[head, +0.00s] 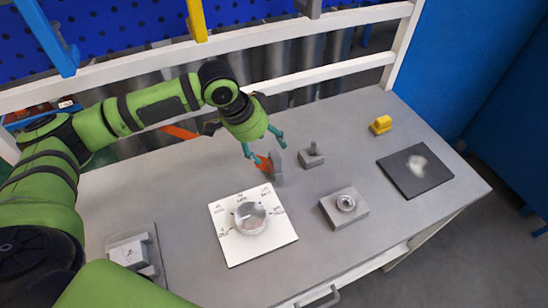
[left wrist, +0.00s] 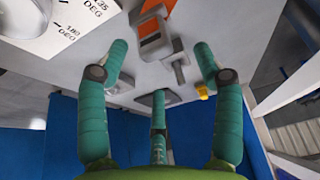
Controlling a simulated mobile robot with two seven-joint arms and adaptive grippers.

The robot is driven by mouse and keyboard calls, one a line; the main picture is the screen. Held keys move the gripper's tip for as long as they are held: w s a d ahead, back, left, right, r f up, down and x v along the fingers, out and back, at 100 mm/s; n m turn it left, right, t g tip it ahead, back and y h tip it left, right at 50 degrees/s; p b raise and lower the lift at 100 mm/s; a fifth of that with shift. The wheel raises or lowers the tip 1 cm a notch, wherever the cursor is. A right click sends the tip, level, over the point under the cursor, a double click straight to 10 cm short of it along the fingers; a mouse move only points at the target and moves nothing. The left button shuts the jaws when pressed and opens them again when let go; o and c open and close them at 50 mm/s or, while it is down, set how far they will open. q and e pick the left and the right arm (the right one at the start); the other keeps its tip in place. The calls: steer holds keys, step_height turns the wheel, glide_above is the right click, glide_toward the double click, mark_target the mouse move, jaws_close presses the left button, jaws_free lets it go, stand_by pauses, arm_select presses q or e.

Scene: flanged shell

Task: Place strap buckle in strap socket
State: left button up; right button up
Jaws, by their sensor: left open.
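An orange piece with a grey plate (head: 275,164), which looks like the strap buckle, stands upright on the grey table, right by my left gripper (head: 264,146). It also shows in the left wrist view (left wrist: 152,30), beyond the fingers and apart from them. My left gripper is open and empty, its fingers (left wrist: 160,75) spread and pointing down towards the orange piece. A grey block with a short post (head: 311,155) stands just to the right; whether it is the strap socket I cannot tell. My right gripper is not in view.
A white dial plate with a round clear part (head: 251,249) lies in front. A grey block with a metal ring (head: 330,217), a dark mat (head: 399,181) and a yellow piece (head: 381,124) are to the right. A grey fixture (head: 128,252) sits front left. A white rail runs behind the table.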

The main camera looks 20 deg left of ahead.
mark_target(271, 156)
arm_select(q)
steer(key=shift+d+f, duration=0.15)
steer(key=shift+f, duration=0.2)
steer(key=shift+d+f+p, duration=0.2)
steer(key=shift+f+p, duration=0.05)
steer(key=shift+p, duration=0.05)
steer(key=p+x, duration=0.1)
steer(key=x, duration=0.3)
steer(key=shift+s+f, duration=0.1)
steer(key=shift+f, duration=0.45)
steer(key=shift+d, duration=0.1)
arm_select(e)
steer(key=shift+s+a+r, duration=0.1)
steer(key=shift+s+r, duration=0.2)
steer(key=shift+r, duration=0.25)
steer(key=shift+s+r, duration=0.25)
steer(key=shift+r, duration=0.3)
arm_select(q)
jaws_close()
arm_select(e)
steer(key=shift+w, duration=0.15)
